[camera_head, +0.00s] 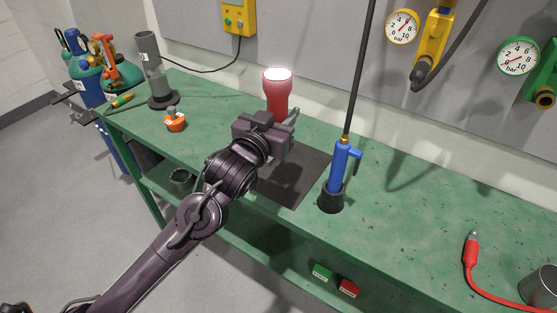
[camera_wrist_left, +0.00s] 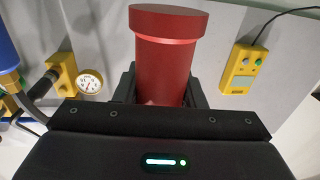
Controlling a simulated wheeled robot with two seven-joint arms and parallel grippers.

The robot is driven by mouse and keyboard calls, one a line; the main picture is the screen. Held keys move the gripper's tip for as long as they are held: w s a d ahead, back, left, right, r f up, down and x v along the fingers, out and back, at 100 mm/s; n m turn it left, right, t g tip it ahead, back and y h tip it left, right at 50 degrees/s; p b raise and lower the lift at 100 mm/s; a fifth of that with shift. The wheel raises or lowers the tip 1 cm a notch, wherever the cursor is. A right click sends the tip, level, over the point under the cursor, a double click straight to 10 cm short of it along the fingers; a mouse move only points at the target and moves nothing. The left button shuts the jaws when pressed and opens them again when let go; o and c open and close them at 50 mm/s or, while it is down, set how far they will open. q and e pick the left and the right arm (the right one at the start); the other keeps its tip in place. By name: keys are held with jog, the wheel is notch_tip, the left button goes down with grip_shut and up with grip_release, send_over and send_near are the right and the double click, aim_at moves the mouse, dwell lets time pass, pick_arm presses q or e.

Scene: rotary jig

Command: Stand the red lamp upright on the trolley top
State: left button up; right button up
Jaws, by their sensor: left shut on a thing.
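The red lamp (camera_head: 277,92) is in my left gripper (camera_head: 279,121), with its wide head up and its pale lens glowing at the top. It looks about upright in the head view. In the left wrist view the lamp (camera_wrist_left: 165,65) stands between the two dark fingers, which are shut on its body. Its lower end is hidden behind the gripper, so I cannot tell whether it touches the surface below. The green top (camera_head: 394,205) with a dark mat (camera_head: 300,180) lies under and around the gripper. I cannot tell whether this is the trolley top. My right gripper is not in view.
A blue torch (camera_head: 341,167) stands in a dark holder right of the mat. A grey cylinder (camera_head: 148,55) and an orange item (camera_head: 174,122) are at the left. A red cable plug (camera_head: 471,255) and a metal cup (camera_head: 541,288) are at the right. Gauges hang behind.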

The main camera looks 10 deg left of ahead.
pick_arm(q)
notch_tip(320, 180, down, 13)
jog(key=shift+f, duration=0.2)
dwell(0.3)
jog(key=shift+f, duration=0.1)
jog(key=o, duration=1)
jog(key=shift+o, duration=0.2)
